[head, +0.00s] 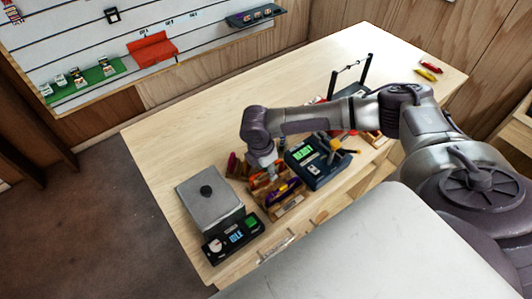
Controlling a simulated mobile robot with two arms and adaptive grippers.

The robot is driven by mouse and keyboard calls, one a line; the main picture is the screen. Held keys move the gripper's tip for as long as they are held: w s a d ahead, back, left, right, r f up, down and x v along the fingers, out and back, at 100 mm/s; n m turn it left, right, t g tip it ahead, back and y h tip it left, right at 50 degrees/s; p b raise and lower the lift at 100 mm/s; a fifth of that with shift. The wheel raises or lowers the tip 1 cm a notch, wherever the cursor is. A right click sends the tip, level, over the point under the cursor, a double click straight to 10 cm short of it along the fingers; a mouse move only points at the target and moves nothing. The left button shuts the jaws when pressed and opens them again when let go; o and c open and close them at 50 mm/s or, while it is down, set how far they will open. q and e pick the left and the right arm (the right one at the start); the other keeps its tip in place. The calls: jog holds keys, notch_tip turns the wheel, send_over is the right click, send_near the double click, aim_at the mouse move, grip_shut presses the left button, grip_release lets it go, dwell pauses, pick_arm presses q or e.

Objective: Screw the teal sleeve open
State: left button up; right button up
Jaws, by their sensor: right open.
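My right gripper (267,174) points down at the near middle of the workbench, over a wooden rack (289,209) that holds several colourful pieces of climbing gear. The gripper is open, but its fingertips are small and partly lost among the gear. Purple, orange and red pieces show around it. I cannot pick out a teal sleeve; it is too small to tell or hidden by the gripper and the gear. My left gripper is not in view.
A dark blue device with a green display (318,163) stands close on the right. A black frame (365,70) rises further back. Red and yellow pieces (427,73) lie at the far right. The bench's back left is clear.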

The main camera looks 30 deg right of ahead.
jog(key=shift+w, duration=0.65)
jog(key=shift+r, duration=0.15)
jog(key=shift+r+p, duration=0.95)
jog(key=shift+r, duration=0.35)
jog(key=shift+s, duration=0.75)
jog(key=shift+f, duration=0.1)
jog(key=shift+a+f+b, duration=0.1)
jog(key=shift+f+b, duration=0.55)
jog(key=shift+f, duration=0.7)
jog(key=shift+w, duration=0.75)
